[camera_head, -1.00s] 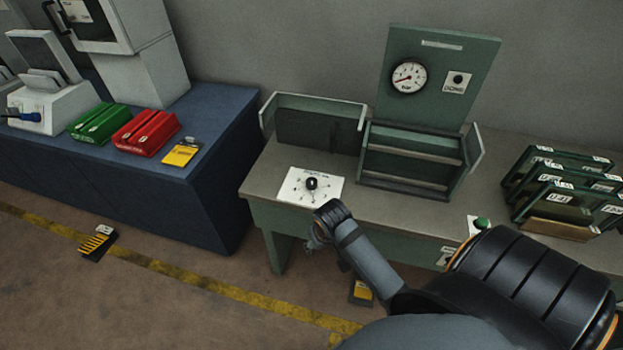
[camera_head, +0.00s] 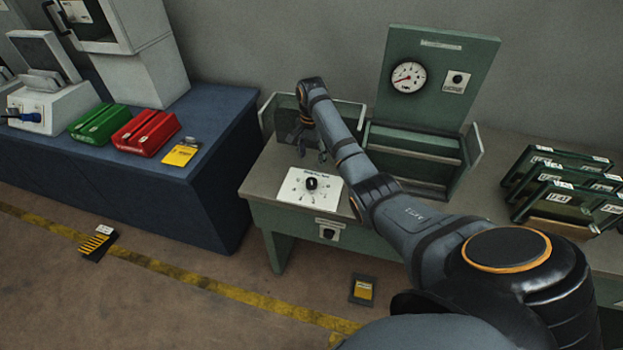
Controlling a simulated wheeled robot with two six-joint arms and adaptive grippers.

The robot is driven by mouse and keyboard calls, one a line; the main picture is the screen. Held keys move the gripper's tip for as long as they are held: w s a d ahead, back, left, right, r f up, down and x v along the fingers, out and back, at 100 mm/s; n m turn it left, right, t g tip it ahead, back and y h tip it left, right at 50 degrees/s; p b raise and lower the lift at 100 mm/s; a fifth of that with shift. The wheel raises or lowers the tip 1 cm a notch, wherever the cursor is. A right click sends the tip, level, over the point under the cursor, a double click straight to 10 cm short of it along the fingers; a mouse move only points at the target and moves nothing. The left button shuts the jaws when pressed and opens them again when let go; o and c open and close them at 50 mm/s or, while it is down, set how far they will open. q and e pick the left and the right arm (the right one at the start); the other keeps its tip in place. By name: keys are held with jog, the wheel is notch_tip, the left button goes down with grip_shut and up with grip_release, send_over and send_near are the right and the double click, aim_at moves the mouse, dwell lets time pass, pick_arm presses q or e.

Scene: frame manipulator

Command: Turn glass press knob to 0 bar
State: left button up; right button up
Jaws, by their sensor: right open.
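The black knob (camera_head: 311,183) stands on a white dial plate (camera_head: 297,193) on the green press table. A round pressure gauge (camera_head: 408,76) with a red needle is on the upright green panel (camera_head: 437,50) at the back; its reading is too small to tell. My right gripper (camera_head: 310,150) hangs above and behind the knob, apart from it. It is open, with its fingers pointing down and nothing seen between them. My right arm hides part of the table and of the press frame. My left gripper is not in view.
Green frames (camera_head: 565,188) stand at the table's right. A blue bench (camera_head: 215,150) to the left holds a green box (camera_head: 99,124), a red box (camera_head: 146,132) and a yellow tag (camera_head: 181,152). The tabletop left of the dial plate is clear.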

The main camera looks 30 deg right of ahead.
aim_at(311, 181)
notch_tip(311, 181, down, 11)
jog(key=shift+w+r+p, duration=0.1)
jog(key=shift+r+p, duration=0.05)
jog(key=shift+p, duration=0.35)
jog(key=c, duration=1.2)
jog(key=shift+r, duration=0.1)
jog(key=n+p, duration=0.1)
jog(key=n, duration=0.3)
jog(key=shift+p, duration=0.3)
jog(key=n, duration=0.4)
jog(key=shift+n+p, duration=0.3)
jog(key=shift+p, duration=0.1)
jog(key=n, duration=0.9)
jog(key=shift+p, duration=0.35)
jog(key=shift+n, duration=0.3)
